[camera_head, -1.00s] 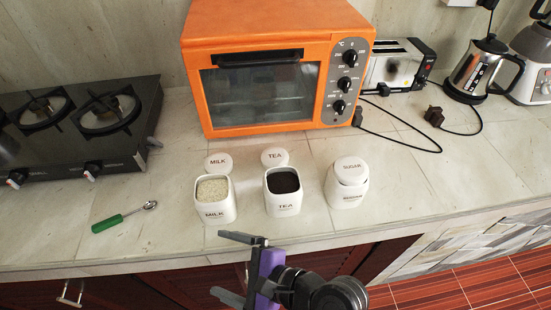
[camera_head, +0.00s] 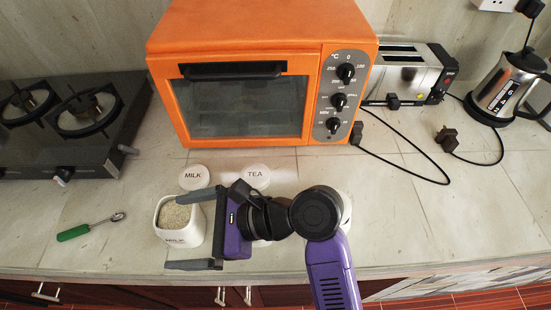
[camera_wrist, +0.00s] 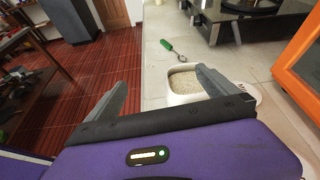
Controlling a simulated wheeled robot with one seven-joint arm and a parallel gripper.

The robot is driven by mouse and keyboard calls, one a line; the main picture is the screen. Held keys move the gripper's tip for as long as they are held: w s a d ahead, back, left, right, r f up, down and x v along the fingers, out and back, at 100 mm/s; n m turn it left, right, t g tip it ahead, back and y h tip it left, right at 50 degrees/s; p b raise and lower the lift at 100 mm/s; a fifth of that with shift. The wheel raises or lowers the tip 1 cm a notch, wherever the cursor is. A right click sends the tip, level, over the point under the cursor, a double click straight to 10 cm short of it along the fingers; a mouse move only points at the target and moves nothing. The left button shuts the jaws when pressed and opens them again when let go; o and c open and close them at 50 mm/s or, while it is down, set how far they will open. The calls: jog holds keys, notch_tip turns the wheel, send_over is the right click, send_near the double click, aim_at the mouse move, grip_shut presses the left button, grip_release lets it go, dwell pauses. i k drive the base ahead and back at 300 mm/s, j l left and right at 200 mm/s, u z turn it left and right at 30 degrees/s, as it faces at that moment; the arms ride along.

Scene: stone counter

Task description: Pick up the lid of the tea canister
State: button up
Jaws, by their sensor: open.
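The tea lid (camera_head: 256,175) is a white disc marked TEA. It lies on the counter behind the canisters, in front of the oven, and my wrist covers part of its front edge. The tea canister is almost wholly hidden behind my arm. My gripper (camera_head: 188,231) is open and empty, its jaws pointing left, with the milk canister (camera_head: 180,221) at or below the space between the fingers. In the wrist view the milk canister (camera_wrist: 184,84) shows behind my right-hand finger. I cannot tell whether they touch.
The milk lid (camera_head: 194,177) lies left of the tea lid. An orange oven (camera_head: 262,80) stands close behind both. A green-handled spoon (camera_head: 90,227) and a black gas hob (camera_head: 70,128) are at left. A toaster (camera_head: 407,76) and kettle (camera_head: 507,86) stand at right. The sugar canister is mostly hidden by my arm.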

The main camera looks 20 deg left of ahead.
aim_at(257, 174)
jog(key=i+l, duration=0.65)
jog(key=i, duration=0.15)
